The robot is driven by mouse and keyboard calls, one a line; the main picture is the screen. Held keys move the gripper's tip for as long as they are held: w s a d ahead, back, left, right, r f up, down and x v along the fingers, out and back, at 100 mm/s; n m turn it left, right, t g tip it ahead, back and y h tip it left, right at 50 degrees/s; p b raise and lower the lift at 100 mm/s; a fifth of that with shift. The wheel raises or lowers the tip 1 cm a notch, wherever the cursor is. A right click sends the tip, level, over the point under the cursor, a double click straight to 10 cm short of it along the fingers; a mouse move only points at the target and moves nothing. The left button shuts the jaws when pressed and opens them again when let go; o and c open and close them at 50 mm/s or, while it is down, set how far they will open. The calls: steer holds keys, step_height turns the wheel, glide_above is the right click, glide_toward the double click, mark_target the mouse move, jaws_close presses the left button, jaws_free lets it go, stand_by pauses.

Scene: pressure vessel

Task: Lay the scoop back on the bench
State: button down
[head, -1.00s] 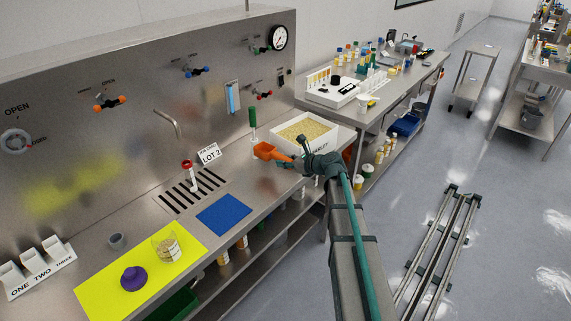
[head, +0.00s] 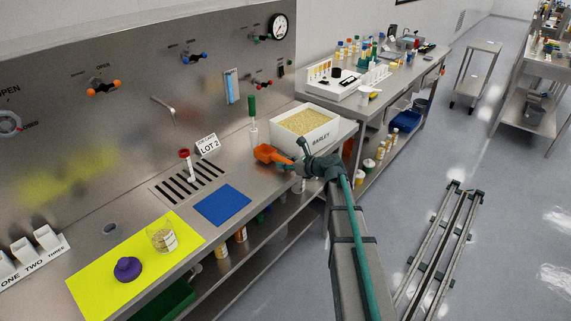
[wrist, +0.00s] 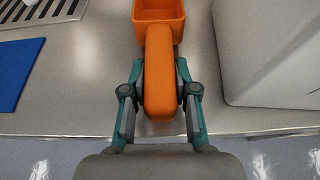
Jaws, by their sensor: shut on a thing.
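The orange scoop (head: 267,153) is at the right part of the steel bench (head: 258,178), in front of the barley bin. In the wrist view the scoop's handle (wrist: 158,75) runs between the fingers, with its open square bowl (wrist: 158,12) pointing away from me. The bowl looks empty where it shows. My gripper (wrist: 158,98) is shut on the handle. In the head view my gripper (head: 298,164) is partly hidden by my arm. The scoop is low over the bench or touching it; I cannot tell which.
The white barley bin (head: 318,138) stands close to the right of the scoop. A blue mat (head: 223,205) and slotted drain (head: 186,184) lie to the left. A green-capped tube (head: 252,120) and the LOT 2 sign (head: 208,146) stand behind. The bench's front edge is near my gripper.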

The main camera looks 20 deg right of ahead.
steer(key=shift+f+b, duration=0.3)
steer(key=shift+f, duration=0.35)
steer(key=c, duration=0.8)
jaws_free()
steer(key=shift+s, duration=0.1)
steer(key=v, duration=1.2)
